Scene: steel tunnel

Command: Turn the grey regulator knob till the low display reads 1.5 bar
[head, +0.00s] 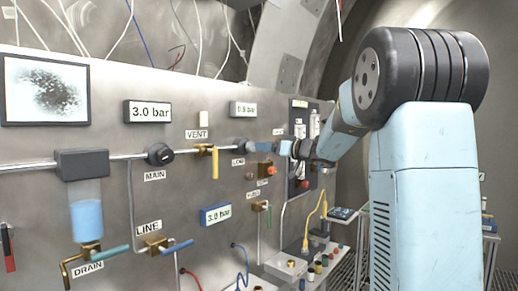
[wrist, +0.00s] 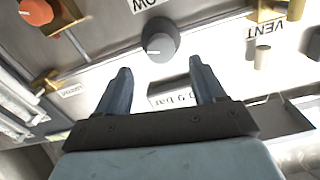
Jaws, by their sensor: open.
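The grey regulator knob (wrist: 160,46) with a white pointer line is on the panel beside the LOW label, upside down in the wrist view. In the head view the knob (head: 240,147) is above its LOW label, partly hidden by my gripper (head: 258,147). The low display (head: 243,108) above it seems to read 0.9 bar. It also shows upside down in the wrist view (wrist: 172,97), partly between the fingers. My gripper (wrist: 160,68) is open and empty, its two fingertips just short of the knob, one toward each side. Contact with the knob is not visible.
The yellow VENT lever (head: 215,161) and the black MAIN knob (head: 159,154) are to the left. An orange-red knob (wrist: 38,12) is at the wrist view's upper left. A yellow cable (head: 308,222) hangs below right.

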